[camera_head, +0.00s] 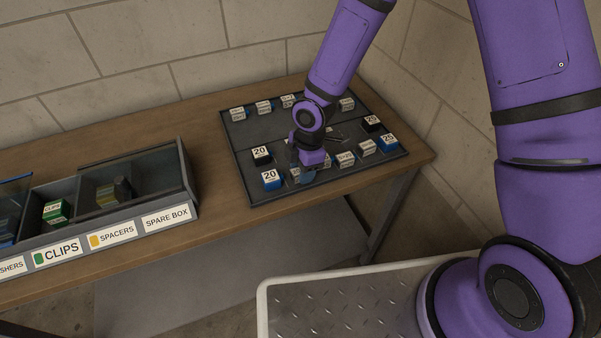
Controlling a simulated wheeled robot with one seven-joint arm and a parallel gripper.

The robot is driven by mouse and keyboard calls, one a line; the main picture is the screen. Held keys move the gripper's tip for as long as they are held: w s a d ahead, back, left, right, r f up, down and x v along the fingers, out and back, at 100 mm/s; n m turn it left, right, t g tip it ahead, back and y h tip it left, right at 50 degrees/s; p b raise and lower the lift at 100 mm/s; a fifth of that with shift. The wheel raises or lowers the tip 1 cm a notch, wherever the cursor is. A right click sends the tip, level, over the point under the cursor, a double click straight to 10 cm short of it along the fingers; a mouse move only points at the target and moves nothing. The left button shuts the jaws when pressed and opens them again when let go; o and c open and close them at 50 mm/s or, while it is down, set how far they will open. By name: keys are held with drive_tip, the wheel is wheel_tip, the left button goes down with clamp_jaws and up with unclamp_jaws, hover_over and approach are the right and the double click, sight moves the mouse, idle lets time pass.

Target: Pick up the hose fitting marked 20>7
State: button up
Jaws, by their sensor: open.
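Several small white-labelled pieces sit on a dark board on the table. Their labels are too small to read surely, so I cannot tell which is the hose fitting marked 20>7. One labelled piece (345,159) is just right of my gripper, and another (368,147) is farther right. My gripper (304,174) is open and points down at the front middle of the board, close above it. It partly hides pieces beneath and behind it. I cannot tell whether it touches any.
The dark board (240,158) also bears blocks marked 20, one blue (271,179) and one black (261,155), with similar blocks at its right. An organizer (128,230) labelled CLIPS, SPACERS and SPARE BOX stands left. Bare wooden table (215,185) lies between them.

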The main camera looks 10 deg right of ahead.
drive_tip(key=shift+f, duration=0.25)
drive_tip(key=c, duration=0.7)
